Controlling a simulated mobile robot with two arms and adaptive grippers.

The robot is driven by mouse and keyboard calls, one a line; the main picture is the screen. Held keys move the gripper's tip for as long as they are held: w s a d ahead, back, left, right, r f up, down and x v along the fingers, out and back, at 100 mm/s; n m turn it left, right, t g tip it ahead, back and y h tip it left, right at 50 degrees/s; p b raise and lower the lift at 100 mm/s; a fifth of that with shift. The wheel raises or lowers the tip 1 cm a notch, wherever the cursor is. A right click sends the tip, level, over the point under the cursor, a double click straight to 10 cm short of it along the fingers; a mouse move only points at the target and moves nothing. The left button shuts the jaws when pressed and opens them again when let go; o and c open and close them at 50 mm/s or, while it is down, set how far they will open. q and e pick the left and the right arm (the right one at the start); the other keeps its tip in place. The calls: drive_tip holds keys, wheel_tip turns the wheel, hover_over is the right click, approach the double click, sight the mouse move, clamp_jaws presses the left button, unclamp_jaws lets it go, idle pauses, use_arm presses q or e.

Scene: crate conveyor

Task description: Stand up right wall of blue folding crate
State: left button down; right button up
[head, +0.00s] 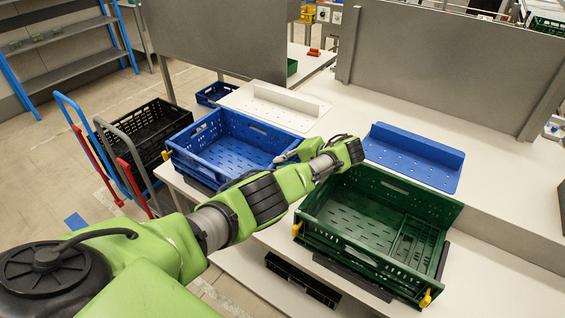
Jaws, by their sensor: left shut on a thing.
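The blue folding crate (200,136) is on the white table left of centre. Its back wall (256,126) and left wall stand upright. My left arm crosses in front of its right side, so the right wall is mostly hidden and I cannot tell its exact angle. My left gripper (284,157) reaches back from the wrist to the crate's right side. It is shut on the right wall there, with its fingertips small and partly covered. My right gripper is not in view.
A green crate (354,254) with a panel folded inside is close on the right. A blue perforated plate (412,160) and a white one (262,106) lie behind. Grey partitions (432,70) stand at the back. A black crate (152,128) on a trolley is at left.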

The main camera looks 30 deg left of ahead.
use_arm(q)
drive_tip(key=c, duration=2.2)
unclamp_jaws()
drive_tip(key=shift+s+d+f, duration=0.15)
drive_tip(key=shift+s+f, duration=0.05)
drive_tip(key=shift+f, duration=0.4)
drive_tip(key=shift+s+d+f, duration=0.1)
drive_tip(key=shift+s+f, duration=0.05)
drive_tip(key=shift+f, duration=0.4)
drive_tip(key=shift+o, duration=1.2)
drive_tip(key=shift+w+a+f, duration=0.1)
drive_tip(key=shift+w+f, duration=0.05)
drive_tip(key=shift+w, duration=0.05)
drive_tip(key=shift+a+h, duration=0.15)
drive_tip(key=shift+h, duration=0.15)
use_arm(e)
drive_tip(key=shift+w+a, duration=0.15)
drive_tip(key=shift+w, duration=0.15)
use_arm(q)
drive_tip(key=shift+d, duration=0.25)
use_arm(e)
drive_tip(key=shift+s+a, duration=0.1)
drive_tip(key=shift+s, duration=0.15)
use_arm(q)
drive_tip(key=v, duration=1.2)
drive_tip(key=shift+w+r, duration=0.25)
drive_tip(key=shift+r, duration=0.05)
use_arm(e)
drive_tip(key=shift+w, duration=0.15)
